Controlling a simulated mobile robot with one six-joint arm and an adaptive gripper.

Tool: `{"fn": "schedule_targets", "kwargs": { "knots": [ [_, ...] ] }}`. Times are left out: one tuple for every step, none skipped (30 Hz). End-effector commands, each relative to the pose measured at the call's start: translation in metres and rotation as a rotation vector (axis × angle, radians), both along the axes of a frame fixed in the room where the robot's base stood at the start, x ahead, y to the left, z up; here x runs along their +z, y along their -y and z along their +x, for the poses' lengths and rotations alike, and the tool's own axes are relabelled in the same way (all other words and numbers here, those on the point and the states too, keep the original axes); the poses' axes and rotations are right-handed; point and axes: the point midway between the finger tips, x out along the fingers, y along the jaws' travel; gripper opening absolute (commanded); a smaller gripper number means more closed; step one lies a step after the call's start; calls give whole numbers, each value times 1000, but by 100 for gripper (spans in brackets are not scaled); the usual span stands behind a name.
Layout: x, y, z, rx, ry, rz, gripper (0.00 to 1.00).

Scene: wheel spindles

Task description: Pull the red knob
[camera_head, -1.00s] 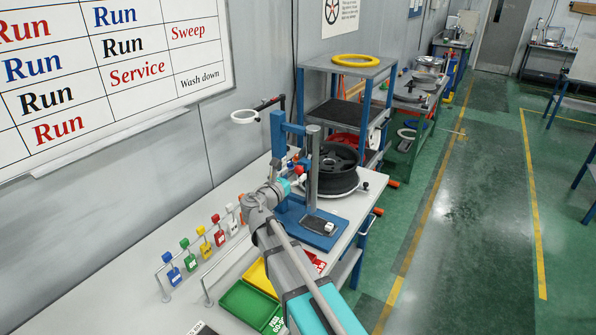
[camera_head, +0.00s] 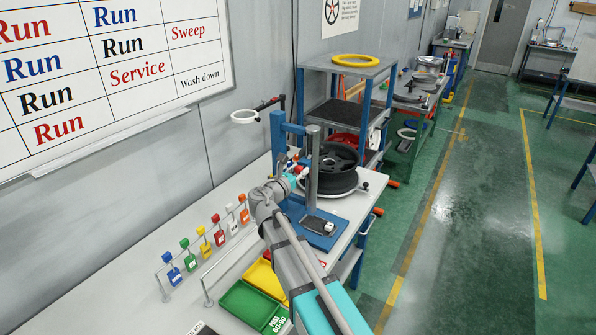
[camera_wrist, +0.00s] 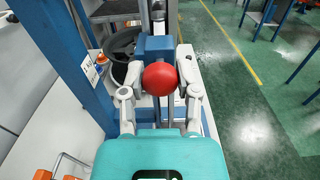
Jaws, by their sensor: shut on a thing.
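The red knob (camera_wrist: 160,78) is a round ball in the middle of the wrist view, in front of a blue block (camera_wrist: 155,46) on the press-like stand. My gripper (camera_wrist: 160,86) has a finger on each side of the knob and is shut on it. In the head view my gripper (camera_head: 290,180) is at the blue stand (camera_head: 279,140), and my arm hides most of the knob there.
A black wheel (camera_head: 335,168) lies on the bench just behind the stand. Green (camera_head: 245,303) and yellow trays lie at the front. The aisle at right is clear.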

Motion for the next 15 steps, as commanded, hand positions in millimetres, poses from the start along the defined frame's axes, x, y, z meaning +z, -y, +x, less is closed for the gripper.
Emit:
{"fn": "schedule_targets", "kwargs": {
  "knots": [
    [0,0,0,1,0,0,12],
    [0,0,0,1,1,-1,6],
    [0,0,0,1,1,-1,0],
    [0,0,0,1,1,-1,0],
    [0,-1,0,1,1,-1,0],
    [0,-1,0,1,1,-1,0],
    [0,-1,1,1,1,-1,0],
    [0,-1,0,2,1,-1,0],
    [0,-2,-1,2,1,-1,0],
    [0,-3,-2,2,1,-1,0],
    [0,-4,-5,3,1,-1,0],
    [0,-6,-8,4,1,-1,0],
    [0,-8,-10,4,1,-1,0],
    [0,-9,-12,4,1,-1,0],
    [0,-10,-14,3,0,0,0]
  ]
}}
